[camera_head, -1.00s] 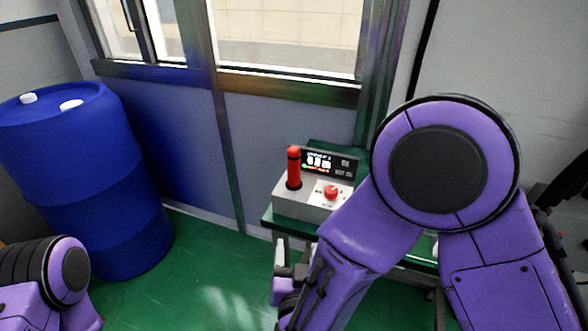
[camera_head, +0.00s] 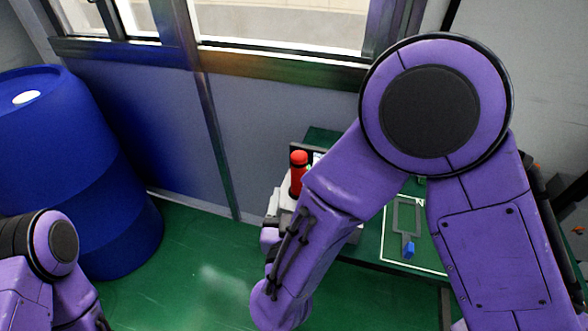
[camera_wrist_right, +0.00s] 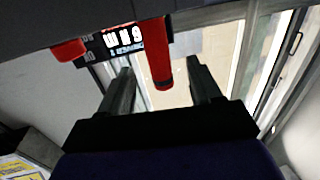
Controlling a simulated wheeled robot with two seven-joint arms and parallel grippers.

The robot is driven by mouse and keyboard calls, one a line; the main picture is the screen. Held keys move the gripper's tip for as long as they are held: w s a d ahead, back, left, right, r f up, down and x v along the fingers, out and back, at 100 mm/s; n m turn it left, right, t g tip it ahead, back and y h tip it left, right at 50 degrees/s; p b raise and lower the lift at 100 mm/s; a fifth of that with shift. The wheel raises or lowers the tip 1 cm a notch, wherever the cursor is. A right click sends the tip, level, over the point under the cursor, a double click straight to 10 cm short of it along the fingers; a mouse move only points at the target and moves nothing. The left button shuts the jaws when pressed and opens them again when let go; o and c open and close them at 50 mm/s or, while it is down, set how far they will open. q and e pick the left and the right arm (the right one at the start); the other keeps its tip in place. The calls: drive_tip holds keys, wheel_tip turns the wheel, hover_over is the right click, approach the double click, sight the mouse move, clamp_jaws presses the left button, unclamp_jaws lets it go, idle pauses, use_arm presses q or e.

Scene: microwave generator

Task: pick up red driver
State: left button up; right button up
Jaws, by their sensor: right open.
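The red driver (camera_head: 298,172), a red upright cylinder with a rounded top, stands at the control box, partly behind my right arm in the head view. In the right wrist view the red driver (camera_wrist_right: 157,55) hangs down from the top of the picture, with a dark band near its end. My right gripper (camera_wrist_right: 160,74) is open, with one finger on each side of the driver's end in the picture and a gap on both sides. I cannot tell the exact depth between them. My left gripper is out of view; only part of my left arm shows.
The control box's display (camera_wrist_right: 123,38) and red knob (camera_wrist_right: 68,50) are close beside the driver. The green table (camera_head: 375,240) holds a white-outlined area with a blue-tipped item (camera_head: 408,250). A blue barrel (camera_head: 75,170) stands at left; the wall and window are behind.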

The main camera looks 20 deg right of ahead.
sight(298, 182)
drive_tip(key=x, duration=0.3)
drive_tip(key=p+x, duration=0.1)
drive_tip(key=x, duration=0.3)
drive_tip(key=shift+w+d+f, duration=0.15)
drive_tip(key=shift+w+d, duration=0.05)
drive_tip(key=shift+d, duration=0.15)
drive_tip(key=shift+a, duration=0.1)
drive_tip(key=c, duration=1.1)
